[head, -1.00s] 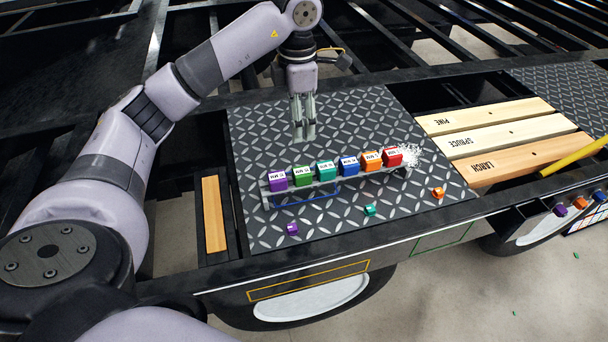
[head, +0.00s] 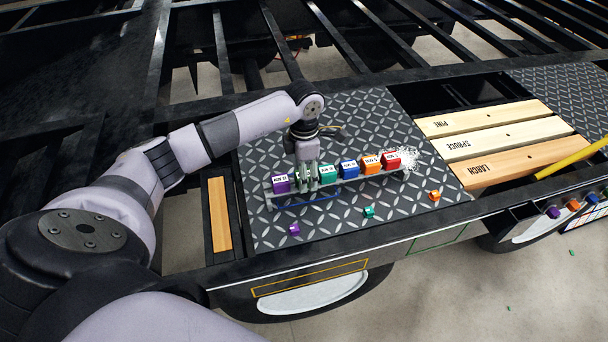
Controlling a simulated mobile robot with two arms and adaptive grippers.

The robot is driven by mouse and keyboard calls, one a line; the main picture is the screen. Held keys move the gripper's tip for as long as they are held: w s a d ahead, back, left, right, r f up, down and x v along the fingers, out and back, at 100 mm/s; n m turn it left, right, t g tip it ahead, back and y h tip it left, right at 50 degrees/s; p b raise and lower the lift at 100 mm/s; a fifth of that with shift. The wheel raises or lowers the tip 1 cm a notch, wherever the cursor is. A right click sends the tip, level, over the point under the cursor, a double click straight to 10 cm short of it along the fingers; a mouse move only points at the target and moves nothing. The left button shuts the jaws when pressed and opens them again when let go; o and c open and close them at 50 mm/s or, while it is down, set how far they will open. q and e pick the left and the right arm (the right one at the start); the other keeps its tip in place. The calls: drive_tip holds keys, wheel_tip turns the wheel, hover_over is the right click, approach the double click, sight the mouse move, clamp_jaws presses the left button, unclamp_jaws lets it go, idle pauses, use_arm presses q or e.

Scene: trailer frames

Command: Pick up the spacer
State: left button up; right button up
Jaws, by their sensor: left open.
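A row of coloured labelled blocks stands in a grey rack (head: 345,181) on the diamond plate: purple (head: 281,184), green (head: 300,174), teal (head: 328,174), blue (head: 348,169), orange (head: 371,164) and red (head: 391,160). My left gripper (head: 308,183) points down at the green block, with its fingers open and down at the rack. They hide most of the green block, and I cannot tell whether they touch it. Small loose pieces lie in front of the rack: purple (head: 293,229), teal (head: 369,211) and orange (head: 434,195). My right gripper is not in view.
The diamond plate (head: 370,110) is clear behind the rack. White shavings (head: 409,157) lie at the rack's right end. Boards marked PINE (head: 482,118), SPRUCE (head: 497,143) and LARCH (head: 520,163) lie to the right. A yellow bar (head: 572,158) lies beyond them.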

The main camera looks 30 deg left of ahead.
use_arm(q)
drive_tip(key=shift+f, duration=0.6)
drive_tip(key=shift+c, duration=0.6)
drive_tip(key=c, duration=1.1)
drive_tip(key=shift+r, duration=0.15)
